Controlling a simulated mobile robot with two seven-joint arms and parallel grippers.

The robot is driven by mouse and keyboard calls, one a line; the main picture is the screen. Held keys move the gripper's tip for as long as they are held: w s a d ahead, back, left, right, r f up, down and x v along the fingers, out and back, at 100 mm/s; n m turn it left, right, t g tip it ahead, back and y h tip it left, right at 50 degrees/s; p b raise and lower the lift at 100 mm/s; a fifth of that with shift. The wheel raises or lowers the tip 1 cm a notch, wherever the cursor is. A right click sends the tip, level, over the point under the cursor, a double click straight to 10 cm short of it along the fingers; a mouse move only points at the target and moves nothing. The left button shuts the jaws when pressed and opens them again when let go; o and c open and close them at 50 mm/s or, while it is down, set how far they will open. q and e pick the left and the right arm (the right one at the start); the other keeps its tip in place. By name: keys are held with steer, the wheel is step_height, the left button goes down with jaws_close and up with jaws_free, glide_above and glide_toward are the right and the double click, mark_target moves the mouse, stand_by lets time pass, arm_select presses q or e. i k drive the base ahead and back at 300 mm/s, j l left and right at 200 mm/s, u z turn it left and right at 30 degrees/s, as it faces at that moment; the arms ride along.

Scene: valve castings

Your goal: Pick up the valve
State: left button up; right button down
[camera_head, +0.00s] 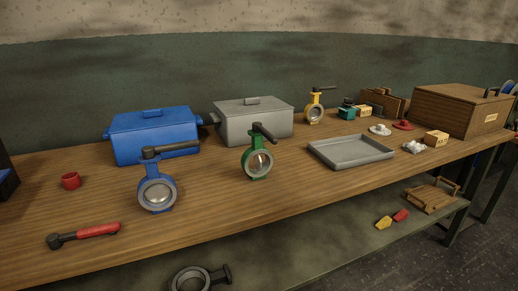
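Several valves with round ring bodies and dark lever handles are in the head view. A blue valve (146,193) stands upright on the wooden table (250,205) at front left. A green valve (246,168) stands upright near the middle. A yellow valve (309,114) stands farther back, right of the grey box. A grey valve (178,283) is below the table's front edge, partly cut off by the picture's bottom. Neither of my grippers is in view.
A blue lidded box (150,138) and a grey lidded box (255,124) stand behind the valves. A grey tray (350,160) lies right of the green valve. A red-handled tool (98,230) and red cup (70,181) are at left. A wooden chest (455,108) stands at right.

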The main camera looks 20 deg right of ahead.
mark_target(257, 147)
steer(key=i+l, duration=0.15)
steer(key=l, duration=0.2)
steer(key=i+l, duration=0.1)
steer(key=l, duration=0.3)
steer(key=i+l, duration=0.15)
steer(key=l, duration=0.2)
steer(key=i+l, duration=0.15)
steer(key=l, duration=0.25)
